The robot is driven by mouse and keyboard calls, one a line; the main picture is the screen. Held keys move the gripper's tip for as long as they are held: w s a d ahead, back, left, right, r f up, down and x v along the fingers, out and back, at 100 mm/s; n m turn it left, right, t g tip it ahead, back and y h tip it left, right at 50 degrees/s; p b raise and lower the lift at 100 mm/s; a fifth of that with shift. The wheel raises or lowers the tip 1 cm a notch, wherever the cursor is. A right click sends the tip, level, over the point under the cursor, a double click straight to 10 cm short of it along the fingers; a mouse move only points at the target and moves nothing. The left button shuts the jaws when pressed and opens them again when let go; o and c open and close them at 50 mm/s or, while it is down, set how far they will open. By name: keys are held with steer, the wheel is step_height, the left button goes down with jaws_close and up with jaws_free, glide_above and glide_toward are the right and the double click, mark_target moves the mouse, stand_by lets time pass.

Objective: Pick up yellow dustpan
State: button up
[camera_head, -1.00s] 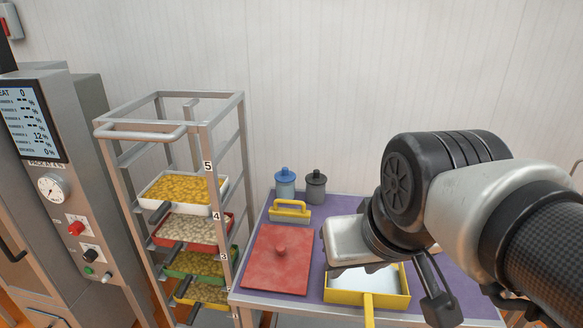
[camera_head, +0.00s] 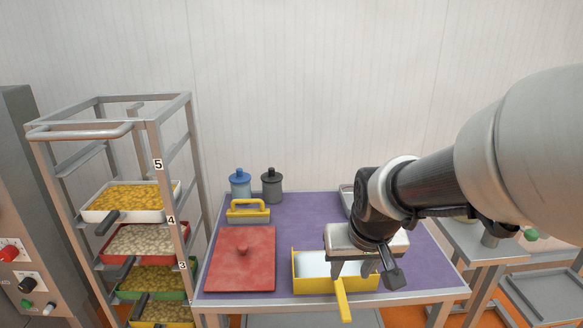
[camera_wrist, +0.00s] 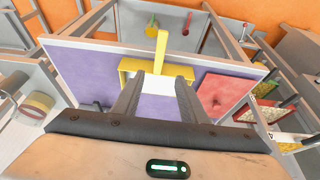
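The yellow dustpan (camera_head: 311,288) lies at the front edge of the purple table, with a white inside and a yellow handle (camera_head: 343,301) that reaches out over the edge towards me. My gripper (camera_head: 364,268) is above the right part of the dustpan and hides some of it. In the wrist view the dustpan (camera_wrist: 128,68) is beyond the fingertips, and its handle (camera_wrist: 161,46) points away from them. My gripper (camera_wrist: 161,78) is open there, with two dark fingers apart and nothing between them. The fingers appear apart from the dustpan.
A red lid-like board (camera_head: 240,262) with a knob lies left of the dustpan. A yellow-handled brush (camera_head: 248,212), a blue canister (camera_head: 240,184) and a grey canister (camera_head: 272,185) stand behind. A tray rack (camera_head: 155,215) stands at left. The table's middle (camera_head: 310,215) is clear.

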steer(key=b, duration=0.1)
glide_toward(341, 291)
steer(key=x, duration=0.5)
steer(key=shift+a+f, duration=0.15)
steer(key=shift+b+x, duration=0.4)
steer(key=shift+x, duration=2.35)
jaws_close()
